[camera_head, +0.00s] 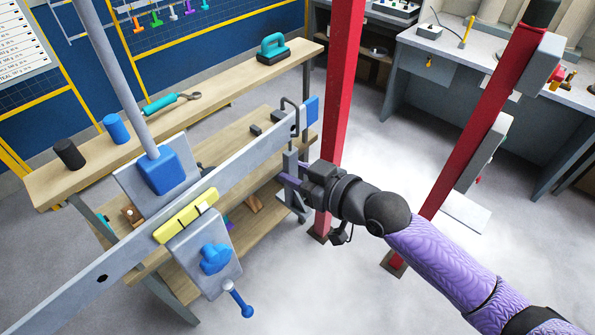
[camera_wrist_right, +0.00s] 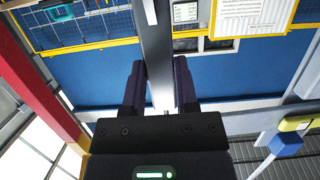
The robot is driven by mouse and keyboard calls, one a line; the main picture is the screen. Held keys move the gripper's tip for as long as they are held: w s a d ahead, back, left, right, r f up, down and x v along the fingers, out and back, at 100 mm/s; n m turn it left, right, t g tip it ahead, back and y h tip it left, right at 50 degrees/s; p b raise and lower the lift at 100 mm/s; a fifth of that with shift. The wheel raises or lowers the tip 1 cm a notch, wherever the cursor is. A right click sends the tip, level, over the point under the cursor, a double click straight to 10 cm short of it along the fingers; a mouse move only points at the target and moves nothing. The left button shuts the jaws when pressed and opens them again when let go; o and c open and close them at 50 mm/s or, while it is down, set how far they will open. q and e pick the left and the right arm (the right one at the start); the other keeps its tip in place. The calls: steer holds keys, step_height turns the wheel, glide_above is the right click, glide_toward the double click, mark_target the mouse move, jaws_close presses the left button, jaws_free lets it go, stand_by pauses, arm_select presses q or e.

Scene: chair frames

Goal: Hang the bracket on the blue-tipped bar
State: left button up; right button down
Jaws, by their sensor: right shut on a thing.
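The long grey bar (camera_head: 255,150) runs from the lower left up to the right and ends in a blue tip (camera_head: 312,108) in the head view. My right gripper (camera_head: 288,172) is just below the bar, near that tip, shut on a grey upright piece that appears to be the bracket (camera_head: 290,160). A thin dark hook shape (camera_head: 284,104) stands above this piece at the bar. I cannot tell whether it is around the bar or only in front of it. In the right wrist view, a grey strip (camera_wrist_right: 155,50) rises between my two dark fingers. My left gripper is out of view.
A red post (camera_head: 343,100) stands right behind my right gripper, another red post (camera_head: 470,130) farther right. A wooden workbench (camera_head: 225,85) with tools lies behind the bar. A yellow block (camera_head: 186,215) and blue-knobbed clamp (camera_head: 215,258) sit along the bar.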

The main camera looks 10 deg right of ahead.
steer(key=shift+f+b, duration=0.9)
steer(key=shift+f, duration=0.15)
steer(key=shift+c, duration=1.5)
jaws_free()
steer(key=p+v, duration=0.4)
steer(key=v, duration=0.4)
